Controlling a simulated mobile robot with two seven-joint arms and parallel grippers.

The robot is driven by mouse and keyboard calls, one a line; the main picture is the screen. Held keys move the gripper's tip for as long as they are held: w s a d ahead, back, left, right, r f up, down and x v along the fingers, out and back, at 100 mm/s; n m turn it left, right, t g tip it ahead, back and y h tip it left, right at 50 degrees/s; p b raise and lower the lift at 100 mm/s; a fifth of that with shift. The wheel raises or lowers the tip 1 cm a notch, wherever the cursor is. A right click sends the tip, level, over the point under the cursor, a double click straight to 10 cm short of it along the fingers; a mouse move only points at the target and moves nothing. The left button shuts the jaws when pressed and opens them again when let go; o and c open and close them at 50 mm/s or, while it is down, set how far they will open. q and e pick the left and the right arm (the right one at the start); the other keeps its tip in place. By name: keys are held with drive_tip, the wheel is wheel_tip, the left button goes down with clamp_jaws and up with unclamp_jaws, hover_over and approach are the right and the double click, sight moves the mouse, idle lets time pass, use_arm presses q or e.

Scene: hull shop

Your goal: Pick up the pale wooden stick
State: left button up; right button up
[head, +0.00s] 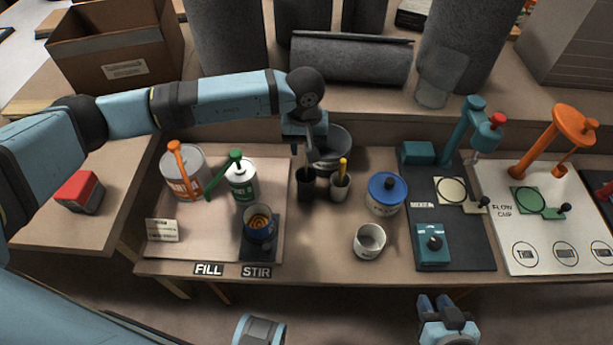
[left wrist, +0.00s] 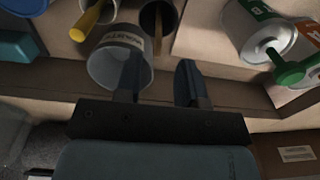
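A thin brown wooden stick (left wrist: 158,32) stands in a dark cup (left wrist: 172,14) in the left wrist view. In the head view the dark cup (head: 306,187) is just below my left gripper (head: 308,148); I cannot make out the stick clearly there. My left gripper points down over the back of the bench. In the left wrist view its two fingers (left wrist: 160,82) are apart with nothing between them, and the stick is beyond the tips. My right gripper (head: 446,304) is open and empty in front of the bench.
A pale cup with a yellow-handled tool (head: 340,186) stands right beside the dark cup. A grey bucket (head: 333,145) is close behind. A blue-lidded can (head: 385,193), a white cup (head: 369,241) and a green-labelled can (head: 241,181) stand around.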

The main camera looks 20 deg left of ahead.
sight(306, 163)
use_arm(q)
drive_tip(key=f, duration=0.6)
drive_tip(key=shift+d+f, duration=0.2)
drive_tip(key=shift+c, duration=0.4)
clamp_jaws()
